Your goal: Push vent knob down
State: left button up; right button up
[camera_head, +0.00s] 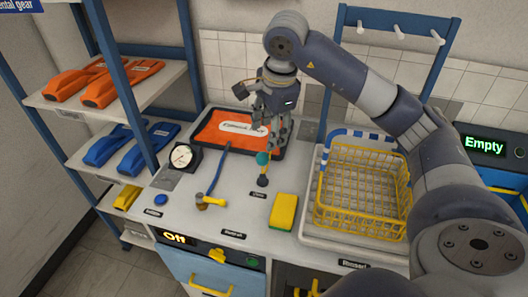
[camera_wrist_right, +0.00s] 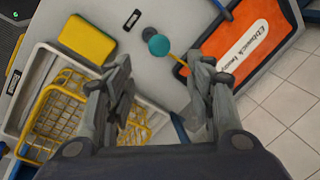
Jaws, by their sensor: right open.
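A teal ball knob (camera_head: 263,158), which I take to be the vent knob, stands on a thin stem above a dark base (camera_head: 262,181) on the bench. A small label (camera_head: 258,194) lies in front of it, too small to read surely. In the wrist view the teal knob (camera_wrist_right: 159,46) shows ahead of the fingers, near the middle of the gap between them. My right gripper (camera_head: 277,137) hangs fingers-down just above and behind the knob. It is open and empty in the wrist view (camera_wrist_right: 162,72). I cannot tell if it touches the knob. My left gripper is not in view.
A yellow sponge (camera_head: 284,211) and a yellow wire basket (camera_head: 362,190) stand right of the knob. A hammer (camera_head: 213,190) and a round gauge (camera_head: 182,156) are left. An orange pouch on a dark tray (camera_head: 277,147) lies behind. A blue button (camera_head: 160,200) is front left.

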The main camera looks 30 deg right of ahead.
aim_at(264, 155)
jog(key=p+x, duration=0.1)
jog(key=x, duration=0.9)
jog(key=shift+a+f, duration=0.1)
jog(key=shift+a, duration=0.05)
grip_shut()
